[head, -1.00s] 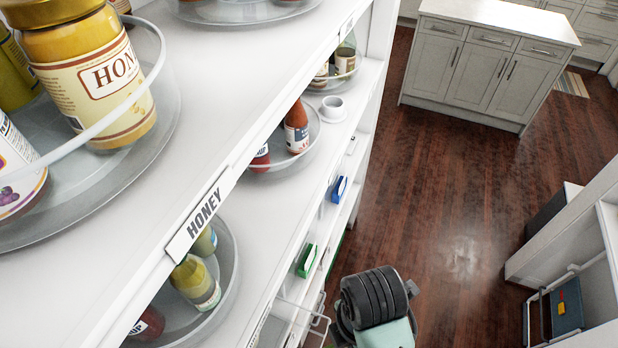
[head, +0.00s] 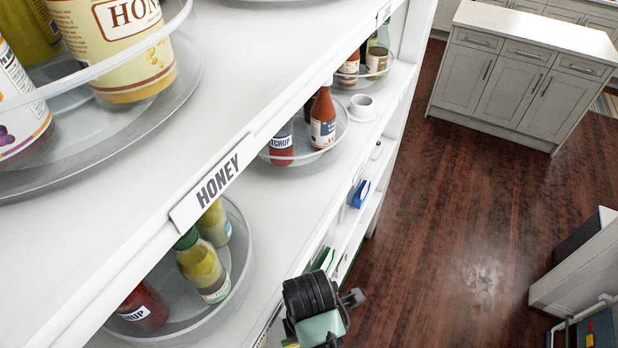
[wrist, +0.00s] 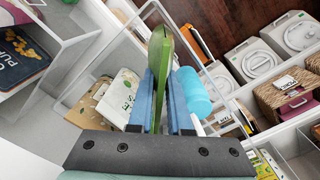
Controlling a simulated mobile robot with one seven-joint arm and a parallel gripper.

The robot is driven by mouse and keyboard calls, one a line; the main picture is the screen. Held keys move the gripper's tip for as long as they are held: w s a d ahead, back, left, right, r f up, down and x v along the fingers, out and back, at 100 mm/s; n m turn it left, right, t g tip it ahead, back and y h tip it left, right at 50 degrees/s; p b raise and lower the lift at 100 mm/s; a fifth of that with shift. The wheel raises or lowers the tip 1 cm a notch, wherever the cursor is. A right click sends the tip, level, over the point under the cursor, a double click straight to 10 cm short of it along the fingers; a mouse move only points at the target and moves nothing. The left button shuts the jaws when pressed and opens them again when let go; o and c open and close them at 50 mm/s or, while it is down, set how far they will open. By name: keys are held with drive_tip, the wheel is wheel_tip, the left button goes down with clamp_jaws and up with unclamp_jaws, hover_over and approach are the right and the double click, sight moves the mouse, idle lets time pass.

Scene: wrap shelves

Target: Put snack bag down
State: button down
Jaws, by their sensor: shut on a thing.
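In the wrist view my gripper (wrist: 164,95) is shut, its two blue fingers on either side of a thin green bag (wrist: 161,50). I see this bag nearly edge-on and take it as the snack bag; its printed face is hidden. I cannot tell whether the bag touches the bin. In the head view only my dark wrist and pale arm show by the shelf edge; the fingers and bag are not clear there.
A light-blue cylinder (wrist: 192,92) is close right of the fingers. White lidded containers (wrist: 255,60) and a woven basket (wrist: 285,95) stand further right. In the head view, white shelves (head: 285,190) with turntables of bottles lie left; wooden floor (head: 450,220) is open to the right.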

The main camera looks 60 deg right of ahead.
drive_tip(key=shift+f, duration=3.5)
drive_tip(key=c, duration=0.8)
unclamp_jaws()
drive_tip(key=shift+f, duration=0.1)
drive_tip(key=shift+c, duration=0.2)
wheel_tip(320, 180, up, 12)
drive_tip(key=shift+r+b, duration=0.15)
drive_tip(key=shift+b, duration=0.25)
